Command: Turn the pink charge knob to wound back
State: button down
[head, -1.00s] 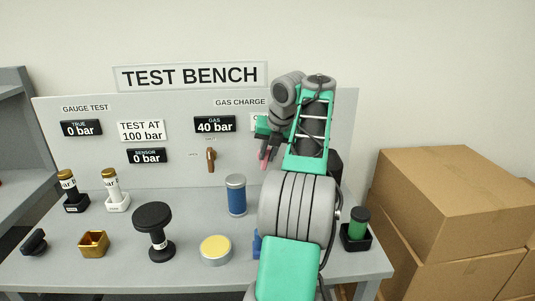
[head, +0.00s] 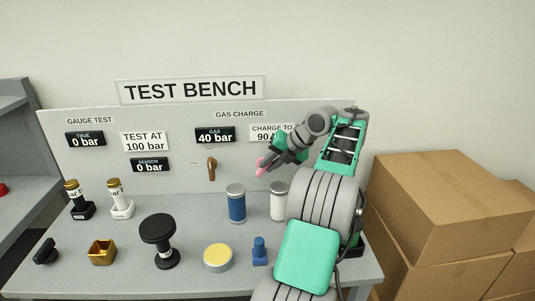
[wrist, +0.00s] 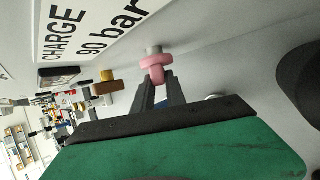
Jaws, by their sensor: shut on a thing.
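The pink charge knob (wrist: 157,66) sits on a short grey stem on the bench's upright panel, under the "CHARGE TO 90 bar" sign (wrist: 85,25). In the head view only a small pink part of the knob (head: 261,168) shows. My gripper (wrist: 159,86) is shut on the knob's near part, its two dark fingers on either side of it. In the head view my gripper (head: 268,162) reaches the panel from the right. The gas display (head: 215,134) reads 40 bar. I cannot tell the knob's turn setting from these views.
A brown lever (head: 211,168) stands on the panel left of the knob. A blue cylinder (head: 236,205) and a white cylinder (head: 278,201) stand below on the bench. A black knob-topped stand (head: 158,240) and a yellow-topped tin (head: 218,257) are further left. Cardboard boxes (head: 440,205) are at right.

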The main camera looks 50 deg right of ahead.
jog(key=t+y+p, duration=0.1)
jog(key=p, duration=0.2)
jog(key=t+y+p, duration=0.1)
jog(key=p, duration=0.2)
jog(key=shift+s+d+r+m+t+p, duration=0.2)
jog(key=shift+m+t+p, duration=0.1)
jog(key=shift+m, duration=0.1)
jog(key=shift+f+t+p, duration=0.2)
jog(key=shift+t+p, duration=0.1)
jog(key=shift+p, duration=0.75)
jog(key=shift+d+f+p, duration=0.1)
jog(key=shift+f+p, duration=0.2)
jog(key=shift+p, duration=0.1)
jog(key=c, duration=1.4)
grip_release()
jog(key=shift+f, duration=0.1)
jog(key=shift+o, duration=0.2)
